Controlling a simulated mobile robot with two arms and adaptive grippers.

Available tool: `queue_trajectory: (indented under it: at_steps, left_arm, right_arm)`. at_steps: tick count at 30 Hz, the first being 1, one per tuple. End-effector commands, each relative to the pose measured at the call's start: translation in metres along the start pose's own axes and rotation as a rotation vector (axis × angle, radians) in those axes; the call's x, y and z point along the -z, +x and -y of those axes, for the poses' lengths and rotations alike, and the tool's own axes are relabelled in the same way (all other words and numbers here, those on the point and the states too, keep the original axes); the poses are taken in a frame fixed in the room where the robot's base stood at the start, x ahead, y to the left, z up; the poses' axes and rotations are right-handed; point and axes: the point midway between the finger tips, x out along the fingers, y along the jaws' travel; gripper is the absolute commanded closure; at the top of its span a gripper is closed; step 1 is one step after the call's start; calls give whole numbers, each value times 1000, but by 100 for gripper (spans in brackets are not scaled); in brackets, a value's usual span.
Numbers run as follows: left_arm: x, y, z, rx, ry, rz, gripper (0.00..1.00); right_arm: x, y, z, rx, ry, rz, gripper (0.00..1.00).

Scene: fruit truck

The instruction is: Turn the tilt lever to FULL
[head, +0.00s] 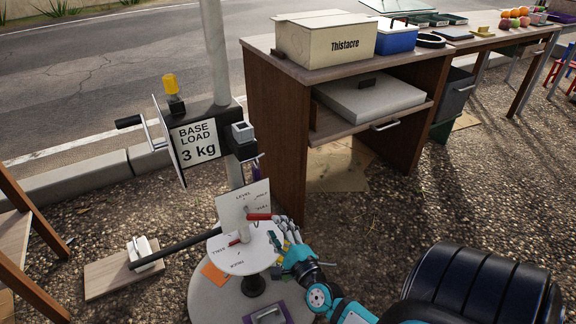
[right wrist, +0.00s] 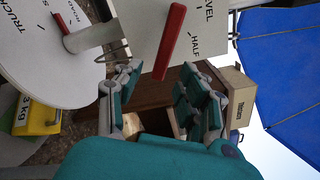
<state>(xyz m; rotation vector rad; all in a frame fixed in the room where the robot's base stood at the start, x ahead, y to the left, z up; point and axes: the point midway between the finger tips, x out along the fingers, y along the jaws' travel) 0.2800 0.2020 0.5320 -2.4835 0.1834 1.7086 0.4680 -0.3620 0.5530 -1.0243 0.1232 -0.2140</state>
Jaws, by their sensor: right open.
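The tilt lever has a red handle (head: 260,217) in front of an upright white plate (head: 229,208) marked LEVEL and HALF; a further label is too small to read surely. The handle points right in the head view. My right gripper (head: 279,230) is open beside the handle's free end. In the right wrist view the red handle (right wrist: 171,42) reaches down toward the gap between the open fingers (right wrist: 160,85), which are not closed on it. My left gripper is not in view.
Below the plate is a round white dial (head: 240,262) with another red handle (head: 234,242). A post carries a "BASE LOAD 3 kg" sign (head: 197,142). A wooden desk (head: 275,140) stands close behind. A black rounded object (head: 485,285) is at lower right.

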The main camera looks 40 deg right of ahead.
Motion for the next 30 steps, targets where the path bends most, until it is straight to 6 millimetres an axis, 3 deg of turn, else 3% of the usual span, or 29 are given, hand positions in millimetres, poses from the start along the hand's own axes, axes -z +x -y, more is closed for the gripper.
queue_trajectory:
  at_steps: [3, 10, 30]
  left_arm:
    - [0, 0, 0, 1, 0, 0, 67]
    - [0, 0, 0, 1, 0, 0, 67]
    - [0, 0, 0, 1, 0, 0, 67]
  right_arm:
    - [0, -28, -1, -3, -3, 0, 60]
    - [0, -61, -1, -2, -2, 0, 60]
    - [0, -68, 0, 0, 0, 1, 60]
